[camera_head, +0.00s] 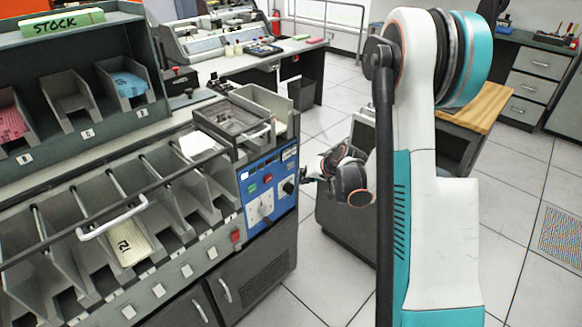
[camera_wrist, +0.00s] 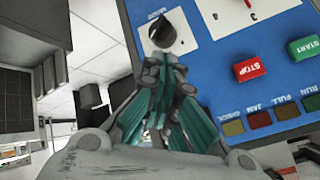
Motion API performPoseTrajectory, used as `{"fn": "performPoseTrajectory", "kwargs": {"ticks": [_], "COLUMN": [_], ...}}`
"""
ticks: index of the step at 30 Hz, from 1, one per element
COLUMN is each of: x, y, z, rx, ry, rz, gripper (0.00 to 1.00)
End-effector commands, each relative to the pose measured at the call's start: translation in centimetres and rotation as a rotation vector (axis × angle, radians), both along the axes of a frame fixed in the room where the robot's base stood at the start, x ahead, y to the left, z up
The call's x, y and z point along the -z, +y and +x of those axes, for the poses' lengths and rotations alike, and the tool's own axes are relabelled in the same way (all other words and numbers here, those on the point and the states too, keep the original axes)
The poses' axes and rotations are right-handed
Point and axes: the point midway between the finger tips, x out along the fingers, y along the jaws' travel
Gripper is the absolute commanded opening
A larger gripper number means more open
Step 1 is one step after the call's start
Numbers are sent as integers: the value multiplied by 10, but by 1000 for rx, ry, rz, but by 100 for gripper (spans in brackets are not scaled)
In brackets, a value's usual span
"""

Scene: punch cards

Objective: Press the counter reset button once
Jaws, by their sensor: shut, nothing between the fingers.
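The blue control panel (camera_head: 277,203) is on the right end of the grey card machine. It carries a green START button (camera_wrist: 304,47), a red STOP button (camera_wrist: 249,68) and a black knob (camera_wrist: 161,31). The red STOP button also shows in the head view (camera_head: 267,178). I cannot make out a button labelled as counter reset; part of the panel is hidden behind my gripper. My gripper (camera_wrist: 166,66) is shut and empty. Its tips are in front of the panel close to the knob; I cannot tell whether they touch. In the head view my gripper (camera_head: 304,179) is right beside the panel's right edge.
Small indicator lamps (camera_wrist: 259,119) sit in a row along the panel. A separate red button (camera_head: 236,236) is on the machine's front, left of the panel. Card bins (camera_head: 155,205) fill the machine's front.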

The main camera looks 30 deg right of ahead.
Motion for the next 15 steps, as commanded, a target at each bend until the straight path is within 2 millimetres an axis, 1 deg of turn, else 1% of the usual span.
{"fn": "performPoseTrajectory", "kwargs": {"ticks": [3, 6, 15], "x": [0, 0, 0], "y": [5, 7, 9], "z": [11, 18, 23], "rx": [-2, -1, -1], "ry": [0, 1, 1], "rz": [0, 0, 0], "gripper": [0, 0, 0]}}
